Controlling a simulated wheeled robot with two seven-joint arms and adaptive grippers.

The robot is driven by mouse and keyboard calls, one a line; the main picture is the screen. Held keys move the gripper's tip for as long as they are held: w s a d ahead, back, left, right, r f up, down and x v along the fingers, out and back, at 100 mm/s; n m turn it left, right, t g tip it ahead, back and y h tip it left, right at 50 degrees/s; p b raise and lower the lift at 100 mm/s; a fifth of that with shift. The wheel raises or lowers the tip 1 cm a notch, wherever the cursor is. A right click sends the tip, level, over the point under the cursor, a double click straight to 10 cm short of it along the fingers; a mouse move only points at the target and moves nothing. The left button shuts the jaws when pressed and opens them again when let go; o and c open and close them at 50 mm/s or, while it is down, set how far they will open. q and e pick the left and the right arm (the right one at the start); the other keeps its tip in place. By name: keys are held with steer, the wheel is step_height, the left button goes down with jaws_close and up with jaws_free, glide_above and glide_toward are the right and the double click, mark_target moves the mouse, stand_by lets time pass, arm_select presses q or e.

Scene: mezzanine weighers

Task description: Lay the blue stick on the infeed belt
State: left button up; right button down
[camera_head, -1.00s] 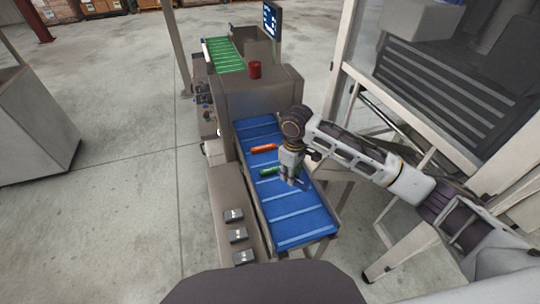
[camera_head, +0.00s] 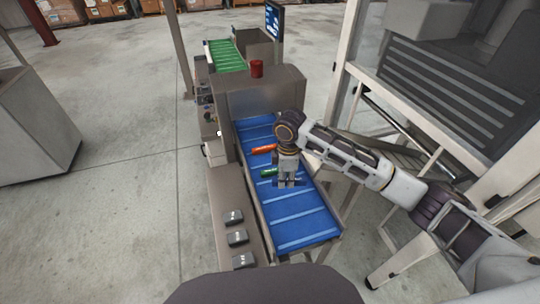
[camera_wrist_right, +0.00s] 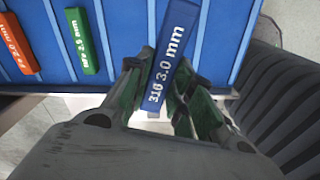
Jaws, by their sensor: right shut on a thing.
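The blue stick (camera_wrist_right: 174,50), marked "316 3.0 mm", is between the fingers of my right gripper (camera_wrist_right: 165,82) in the right wrist view. It points away from the gripper, slightly tilted, over the blue infeed belt (camera_wrist_right: 122,22). Whether it touches the belt I cannot tell. In the head view my right gripper (camera_head: 287,183) points down over the middle of the infeed belt (camera_head: 298,222), and the blue stick is hard to make out there. My left gripper is not in view.
An orange stick (camera_head: 263,148) and a green stick (camera_head: 269,172) lie on the belt, left of my right gripper. A grey machine housing (camera_head: 262,90) stands at the belt's far end. Small dark blocks (camera_head: 237,238) sit on the left ledge. The belt's near part is clear.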

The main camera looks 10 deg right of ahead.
steer(key=shift+a+f+n+b, duration=0.15)
steer(key=shift+f+n+b, duration=0.05)
steer(key=shift+n, duration=0.6)
steer(key=shift+a+f+n+b, duration=0.1)
steer(key=shift+f+n+b, duration=0.1)
steer(key=shift+n, duration=0.6)
